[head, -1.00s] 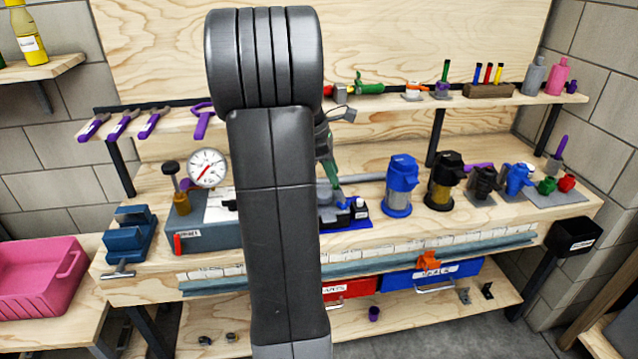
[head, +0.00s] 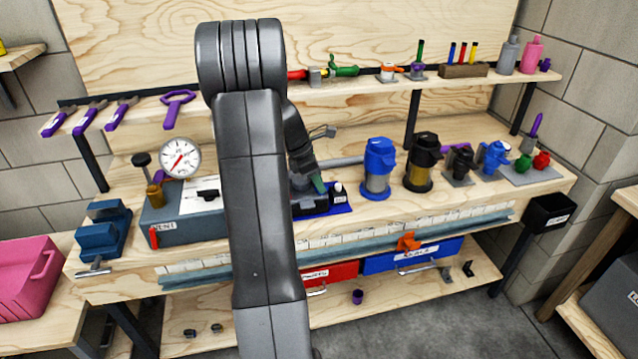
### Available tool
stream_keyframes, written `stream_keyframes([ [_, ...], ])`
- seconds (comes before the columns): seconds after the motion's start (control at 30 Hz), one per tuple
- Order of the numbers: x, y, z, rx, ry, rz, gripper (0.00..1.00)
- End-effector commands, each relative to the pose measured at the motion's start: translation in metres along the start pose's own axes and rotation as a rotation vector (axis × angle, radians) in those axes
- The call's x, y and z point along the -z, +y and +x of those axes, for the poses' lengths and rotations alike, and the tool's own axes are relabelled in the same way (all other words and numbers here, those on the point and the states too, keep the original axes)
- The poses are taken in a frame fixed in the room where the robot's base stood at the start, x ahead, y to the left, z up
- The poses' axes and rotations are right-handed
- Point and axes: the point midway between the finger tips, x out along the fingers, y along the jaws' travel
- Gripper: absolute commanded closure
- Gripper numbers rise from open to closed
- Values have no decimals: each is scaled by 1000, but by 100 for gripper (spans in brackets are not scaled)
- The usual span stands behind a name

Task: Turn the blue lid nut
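A filter with a blue lid (head: 380,152) and a clear grey bowl (head: 376,184) stands upright on the wooden workbench, right of my arm. A small raised blue top shows on the lid; the nut itself is too small to make out clearly. My gripper (head: 319,185) is mostly hidden behind my own arm. Only a green fingertip part shows, pointing down over the blue mat, left of the blue-lidded filter and apart from it. Whether the fingers are open or shut does not show.
A black-topped filter (head: 422,150) stands close on the right of the blue one. A blue mat (head: 340,208) with small dark items lies left of it. A gauge (head: 180,158) and grey case stand further left. A shelf (head: 340,90) with tools runs above.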

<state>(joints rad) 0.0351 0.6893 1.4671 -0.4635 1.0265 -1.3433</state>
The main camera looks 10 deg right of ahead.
Motion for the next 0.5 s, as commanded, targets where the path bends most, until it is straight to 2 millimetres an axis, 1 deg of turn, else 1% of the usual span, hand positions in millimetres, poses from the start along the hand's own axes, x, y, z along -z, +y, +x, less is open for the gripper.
stream_keyframes([
  [0.03,0,0,5,2,0,0,72],
  [0.13,0,0,9,0,0,0,72],
  [0.4,0,0,10,-1,0,0,72],
  [0.43,0,0,10,-1,0,0,74],
  [0.47,0,0,10,-1,0,0,80],
  [0.5,0,0,10,-1,0,0,88],
])
